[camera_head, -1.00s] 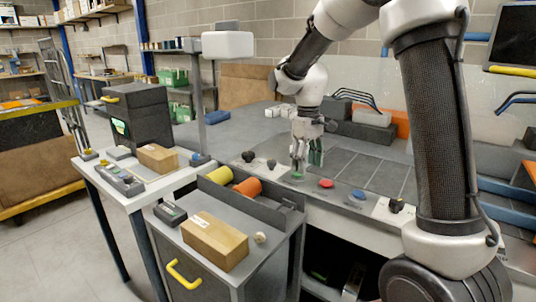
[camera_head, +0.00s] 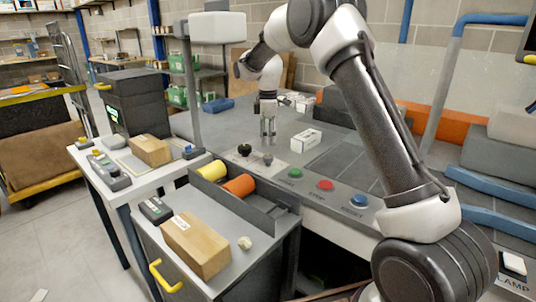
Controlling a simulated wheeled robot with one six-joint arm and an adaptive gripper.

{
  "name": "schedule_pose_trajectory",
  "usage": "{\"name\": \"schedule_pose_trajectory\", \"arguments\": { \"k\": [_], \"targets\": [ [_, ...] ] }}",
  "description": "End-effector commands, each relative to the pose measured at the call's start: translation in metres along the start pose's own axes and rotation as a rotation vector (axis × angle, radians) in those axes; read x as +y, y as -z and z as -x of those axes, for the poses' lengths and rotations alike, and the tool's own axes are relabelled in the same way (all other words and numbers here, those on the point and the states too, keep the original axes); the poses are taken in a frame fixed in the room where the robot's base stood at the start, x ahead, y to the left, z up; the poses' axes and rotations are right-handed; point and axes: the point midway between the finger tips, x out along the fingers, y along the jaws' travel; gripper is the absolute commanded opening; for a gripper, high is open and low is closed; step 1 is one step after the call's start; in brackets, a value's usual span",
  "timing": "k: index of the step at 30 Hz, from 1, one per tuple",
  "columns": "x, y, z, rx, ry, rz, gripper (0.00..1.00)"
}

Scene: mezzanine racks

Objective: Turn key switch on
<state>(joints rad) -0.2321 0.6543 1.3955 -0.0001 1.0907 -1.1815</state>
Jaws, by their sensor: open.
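Two small knobs stand on a pale plate at the left of the console's front edge: a black knob (camera_head: 244,150) and a smaller grey knob (camera_head: 268,158). Which of them is the key switch I cannot tell; any label there is too small to read. My gripper (camera_head: 268,142) points straight down, open and empty, just above or behind the grey knob. Whether its fingertips touch that knob is not clear. The black knob is just left of the fingers.
Green (camera_head: 295,173), red (camera_head: 325,185) and blue (camera_head: 359,200) buttons line the console edge to the right. A white box (camera_head: 306,139) lies behind them. A yellow roll (camera_head: 211,170) and an orange roll (camera_head: 239,185) lie in a tray in front. A post (camera_head: 192,95) rises at left.

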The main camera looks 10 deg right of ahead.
Motion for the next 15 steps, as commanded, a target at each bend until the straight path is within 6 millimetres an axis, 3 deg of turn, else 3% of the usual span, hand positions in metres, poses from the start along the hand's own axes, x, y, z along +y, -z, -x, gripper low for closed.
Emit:
{"name": "schedule_pose_trajectory", "arguments": {
  "k": [9, 15],
  "targets": [
    [-0.001, -0.001, -0.05, -0.001, 0.003, 0.001, 0.56],
    [-0.001, 0.0, -0.071, -0.001, 0.003, 0.001, 0.56]
  ]
}}
